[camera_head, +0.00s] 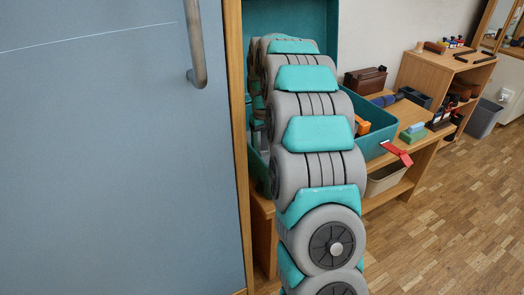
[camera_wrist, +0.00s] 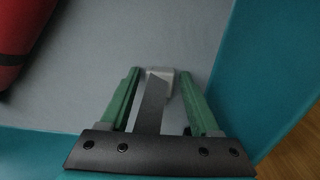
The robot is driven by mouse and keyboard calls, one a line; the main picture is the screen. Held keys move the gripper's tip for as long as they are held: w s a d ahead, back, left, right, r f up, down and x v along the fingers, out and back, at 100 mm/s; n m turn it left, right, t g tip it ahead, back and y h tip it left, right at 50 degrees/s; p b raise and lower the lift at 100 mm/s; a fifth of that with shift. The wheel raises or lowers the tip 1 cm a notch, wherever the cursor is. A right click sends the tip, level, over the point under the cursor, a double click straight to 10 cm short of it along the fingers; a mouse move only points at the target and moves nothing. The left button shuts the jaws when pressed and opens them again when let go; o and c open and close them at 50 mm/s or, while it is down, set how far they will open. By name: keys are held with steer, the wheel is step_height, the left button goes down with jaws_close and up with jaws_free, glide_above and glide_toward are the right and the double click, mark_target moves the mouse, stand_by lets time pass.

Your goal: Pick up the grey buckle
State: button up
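In the wrist view my gripper (camera_wrist: 160,75) has two green fingers spread apart, reaching down into a teal-walled drawer (camera_wrist: 250,75) with a grey floor. A small light-grey piece (camera_wrist: 161,73), likely the grey buckle, lies between the fingertips, with narrow gaps visible on both sides. A dark grey strip (camera_wrist: 151,103) runs from it back toward the gripper; I cannot tell whether it belongs to the buckle. In the head view my arm hides the gripper and the buckle; the teal drawer (camera_head: 375,142) shows behind the arm.
A red object (camera_wrist: 18,40) lies at the upper left of the wrist view. A blue-grey door (camera_head: 115,160) stands left. Wooden floor (camera_head: 455,215) is clear at right.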

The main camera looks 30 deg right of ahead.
jaws_close()
steer(key=shift+r, duration=0.15)
stand_by(0.4)
